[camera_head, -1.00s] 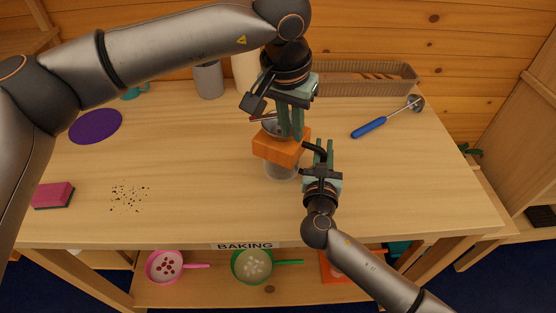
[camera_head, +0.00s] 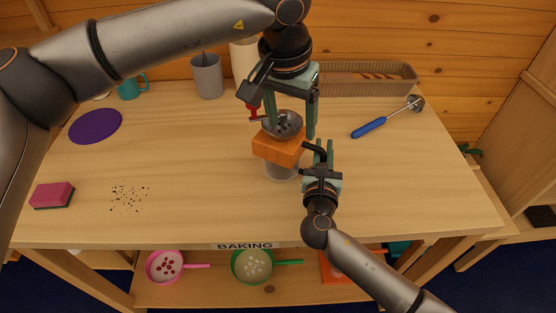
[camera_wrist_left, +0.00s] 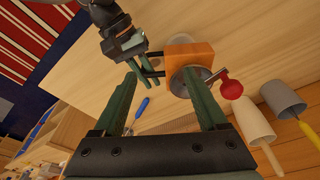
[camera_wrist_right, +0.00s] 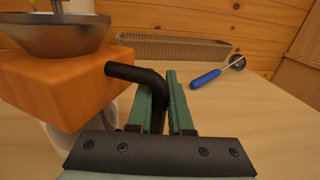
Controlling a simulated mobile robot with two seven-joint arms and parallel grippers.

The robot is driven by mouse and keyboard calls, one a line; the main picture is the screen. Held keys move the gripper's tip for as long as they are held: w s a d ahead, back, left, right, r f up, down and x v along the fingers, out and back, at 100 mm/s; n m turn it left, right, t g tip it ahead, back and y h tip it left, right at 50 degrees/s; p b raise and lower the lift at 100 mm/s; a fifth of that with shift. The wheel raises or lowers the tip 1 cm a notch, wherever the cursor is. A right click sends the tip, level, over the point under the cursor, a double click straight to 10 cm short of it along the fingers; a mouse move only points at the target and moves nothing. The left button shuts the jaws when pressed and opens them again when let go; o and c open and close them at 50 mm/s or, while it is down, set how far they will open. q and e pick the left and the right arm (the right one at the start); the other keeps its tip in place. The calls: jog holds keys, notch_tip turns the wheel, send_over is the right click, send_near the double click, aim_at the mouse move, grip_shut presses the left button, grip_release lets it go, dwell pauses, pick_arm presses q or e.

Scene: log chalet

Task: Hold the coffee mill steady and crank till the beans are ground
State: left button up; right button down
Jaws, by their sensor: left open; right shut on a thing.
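The coffee mill has an orange wooden body (camera_head: 277,148), a metal hopper (camera_head: 284,124) with dark beans in it, and a clear jar (camera_head: 281,171) below. Its crank ends in a red knob (camera_wrist_left: 231,89), at the hopper's left in the head view. My left gripper (camera_head: 291,128) is open above the hopper, its fingers apart with nothing between them; the knob is outside the fingers. My right gripper (camera_wrist_right: 162,92) is shut on the mill's black side handle (camera_wrist_right: 136,73), to the right of the orange body.
A blue-handled tool (camera_head: 370,127) lies right of the mill, and a wicker basket (camera_head: 352,80) stands behind. A grey cup (camera_head: 207,77), a teal mug (camera_head: 130,88), a purple disc (camera_head: 96,126), a pink sponge (camera_head: 52,195) and scattered dark specks (camera_head: 129,196) lie to the left.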

pick_arm(q)
jog(key=shift+s+a+r, duration=0.1)
jog(key=shift+s+r, duration=0.15)
jog(key=shift+r, duration=1)
jog(key=shift+s+a+r, duration=0.1)
jog(key=shift+s+r, duration=0.1)
jog(key=shift+r, duration=1.05)
pick_arm(e)
jog(key=c, duration=0.8)
grip_release()
jog(key=shift+o, duration=0.2)
